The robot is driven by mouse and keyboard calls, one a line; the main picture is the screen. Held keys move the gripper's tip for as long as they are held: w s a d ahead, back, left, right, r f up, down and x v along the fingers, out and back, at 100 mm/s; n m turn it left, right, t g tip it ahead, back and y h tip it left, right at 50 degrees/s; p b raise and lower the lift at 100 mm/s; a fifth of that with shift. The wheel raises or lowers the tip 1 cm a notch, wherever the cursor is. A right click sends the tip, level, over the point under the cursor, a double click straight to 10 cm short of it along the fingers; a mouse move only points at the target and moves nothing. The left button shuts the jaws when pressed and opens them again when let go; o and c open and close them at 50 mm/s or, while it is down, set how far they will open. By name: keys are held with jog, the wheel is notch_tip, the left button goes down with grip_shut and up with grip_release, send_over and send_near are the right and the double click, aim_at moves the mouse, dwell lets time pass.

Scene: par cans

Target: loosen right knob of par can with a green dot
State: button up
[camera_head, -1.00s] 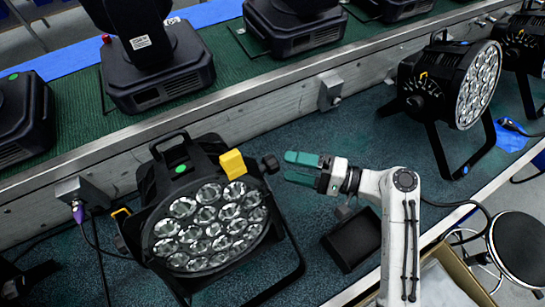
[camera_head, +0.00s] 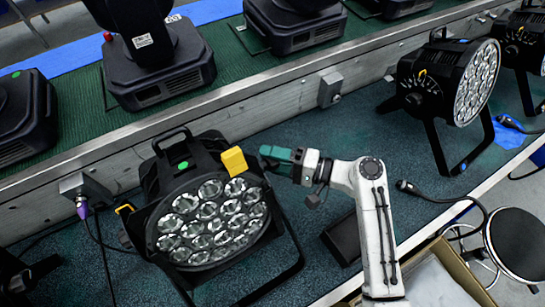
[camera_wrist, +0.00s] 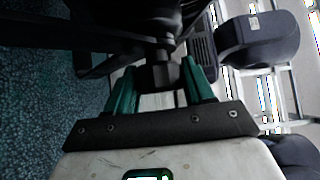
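The par can (camera_head: 160,218) with a green dot (camera_head: 183,165) on its top stands at the lower left in the head view, its lens cluster facing me. A yellow tab (camera_head: 234,161) sits on its upper right edge. My gripper (camera_head: 274,155) has green fingers and reaches the can's right side, where it hides the right knob in the head view. In the wrist view, the dark faceted knob (camera_wrist: 162,73) sits between the two fingers of my gripper (camera_wrist: 160,80). A gap shows left of the knob, and the right finger is close to it. The fingers are apart.
Another par can (camera_head: 438,85) stands at the upper right. A loose cable plug (camera_head: 408,187) lies right of my arm. A black stool (camera_head: 520,245) stands at the lower right.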

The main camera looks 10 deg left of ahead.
jog(key=c, duration=0.5)
jog(key=shift+f+b, duration=0.3)
jog(key=shift+b, duration=0.35)
jog(key=shift+f+n+y+b, duration=0.15)
jog(key=shift+n+y+b, duration=0.25)
jog(key=shift+b, duration=0.8)
jog(key=y+b, duration=0.1)
jog(key=b, duration=0.2)
jog(key=shift+n, duration=0.4)
jog(key=shift+r+b, duration=0.35)
jog(key=o, duration=1)
jog(key=shift+c, duration=0.2)
jog(key=b+v, duration=0.1)
jog(key=v, duration=1)
jog(key=shift+f+b, duration=0.15)
jog(key=shift+b, duration=0.25)
